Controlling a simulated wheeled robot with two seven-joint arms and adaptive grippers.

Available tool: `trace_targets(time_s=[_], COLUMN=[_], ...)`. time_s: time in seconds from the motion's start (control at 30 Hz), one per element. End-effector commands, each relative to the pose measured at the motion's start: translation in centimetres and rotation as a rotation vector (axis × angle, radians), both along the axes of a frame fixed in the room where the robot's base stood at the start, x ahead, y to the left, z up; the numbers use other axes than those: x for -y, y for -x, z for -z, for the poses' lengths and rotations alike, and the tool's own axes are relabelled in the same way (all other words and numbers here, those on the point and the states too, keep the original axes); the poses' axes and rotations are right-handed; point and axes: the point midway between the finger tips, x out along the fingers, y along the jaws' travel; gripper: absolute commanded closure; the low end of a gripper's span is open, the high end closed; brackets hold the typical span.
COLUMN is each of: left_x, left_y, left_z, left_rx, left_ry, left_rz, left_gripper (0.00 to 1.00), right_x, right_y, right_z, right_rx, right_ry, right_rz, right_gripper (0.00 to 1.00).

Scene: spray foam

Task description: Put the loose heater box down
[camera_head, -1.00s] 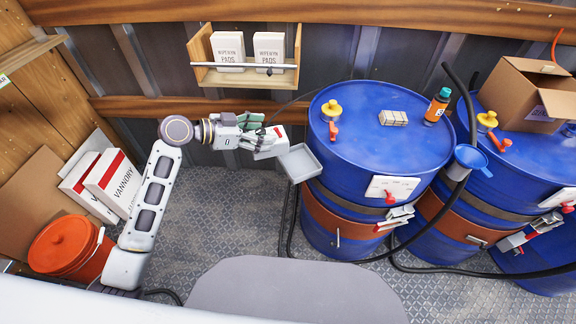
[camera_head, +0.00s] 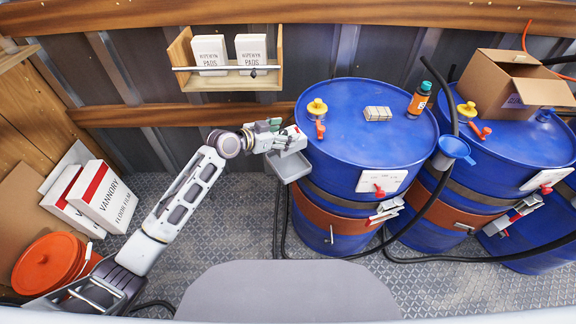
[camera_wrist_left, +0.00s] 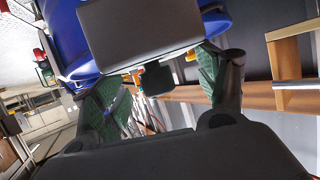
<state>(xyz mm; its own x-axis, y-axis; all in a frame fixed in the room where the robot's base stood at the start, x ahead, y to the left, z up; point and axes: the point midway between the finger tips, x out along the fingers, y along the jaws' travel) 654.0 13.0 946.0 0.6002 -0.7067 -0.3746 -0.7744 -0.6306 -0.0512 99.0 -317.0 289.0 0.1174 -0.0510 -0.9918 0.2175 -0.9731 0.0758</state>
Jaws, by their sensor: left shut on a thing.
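My right gripper is out of view.
The left blue drum (camera_head: 345,155) carries a yellow cap, a bottle (camera_head: 419,98) and small blocks (camera_head: 378,114) on top. A shelf with wiper pads (camera_head: 230,84) hangs behind. Dark hoses run along the floor. An orange bucket (camera_head: 45,262) and white cartons (camera_head: 105,200) stand left.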

Motion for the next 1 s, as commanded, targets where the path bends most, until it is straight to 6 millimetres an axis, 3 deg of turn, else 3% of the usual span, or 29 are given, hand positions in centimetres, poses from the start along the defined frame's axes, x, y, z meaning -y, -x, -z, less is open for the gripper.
trace_targets(time_s=[0.47, 1.0], left_x=[0.0, 0.1], left_y=[-0.1, -0.1], left_z=[0.4, 6.1], left_rx=[0.0, 0.0], left_ry=[0.001, 0.001], left_rz=[-0.003, -0.003], left_gripper=[0.81, 0.81], right_x=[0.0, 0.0], right_y=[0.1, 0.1], right_z=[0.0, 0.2], right_rx=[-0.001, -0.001], right_ry=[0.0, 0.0], right_rz=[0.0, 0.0], right_gripper=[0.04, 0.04])
